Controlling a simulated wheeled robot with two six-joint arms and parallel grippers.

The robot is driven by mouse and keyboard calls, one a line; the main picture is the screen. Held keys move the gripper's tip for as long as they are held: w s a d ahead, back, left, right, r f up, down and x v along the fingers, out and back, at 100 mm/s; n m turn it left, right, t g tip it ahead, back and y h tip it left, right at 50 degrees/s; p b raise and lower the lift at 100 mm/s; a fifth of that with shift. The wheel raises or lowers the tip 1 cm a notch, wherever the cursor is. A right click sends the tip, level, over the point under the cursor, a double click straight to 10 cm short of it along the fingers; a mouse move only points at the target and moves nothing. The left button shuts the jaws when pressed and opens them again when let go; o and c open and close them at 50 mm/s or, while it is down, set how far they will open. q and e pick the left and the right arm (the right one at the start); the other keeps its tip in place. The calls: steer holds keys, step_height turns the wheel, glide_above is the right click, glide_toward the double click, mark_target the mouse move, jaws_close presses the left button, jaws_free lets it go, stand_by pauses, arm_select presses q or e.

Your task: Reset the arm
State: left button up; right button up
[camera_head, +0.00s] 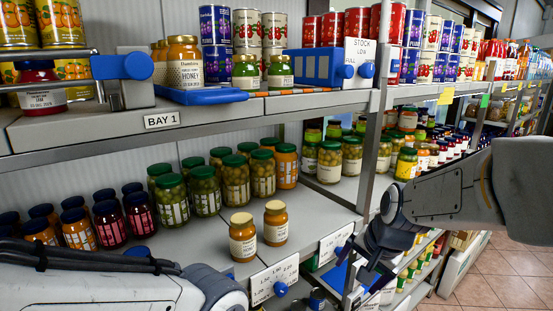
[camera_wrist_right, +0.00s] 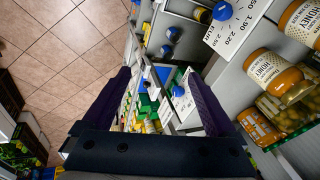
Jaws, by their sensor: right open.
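My right arm (camera_head: 450,190) reaches in from the right in the head view. Its gripper (camera_head: 362,268) hangs in front of the shelf post, pointing down and to the left. In the right wrist view the two dark fingers of the right gripper (camera_wrist_right: 158,85) stand wide apart with nothing held between them. My left arm (camera_head: 110,285) crosses the lower left of the head view; its gripper is outside the frame.
Two honey-coloured jars (camera_head: 243,237) (camera_head: 275,222) stand at the front of the middle shelf (camera_head: 300,212), left of my right gripper. Green-lidded jars (camera_head: 205,190) stand behind. A price strip (camera_head: 274,279) edges the shelf. The tiled floor (camera_head: 500,285) is clear at right.

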steer(key=s+f+n+g+h, duration=0.1)
steer(key=s+f+n+g, duration=0.1)
steer(key=s+f+n, duration=0.8)
steer(key=s+a+f+n+g+b, duration=0.2)
steer(key=s+a+f+n+b, duration=0.3)
steer(key=s+a+f+b, duration=0.4)
steer(key=s+a+b, duration=0.3)
steer(key=s+b, duration=0.1)
steer(key=b, duration=0.2)
steer(key=shift+a+f+n+y+b, duration=0.15)
steer(key=shift+f+n+y+b, duration=0.05)
steer(key=shift+n+y+b, duration=0.2)
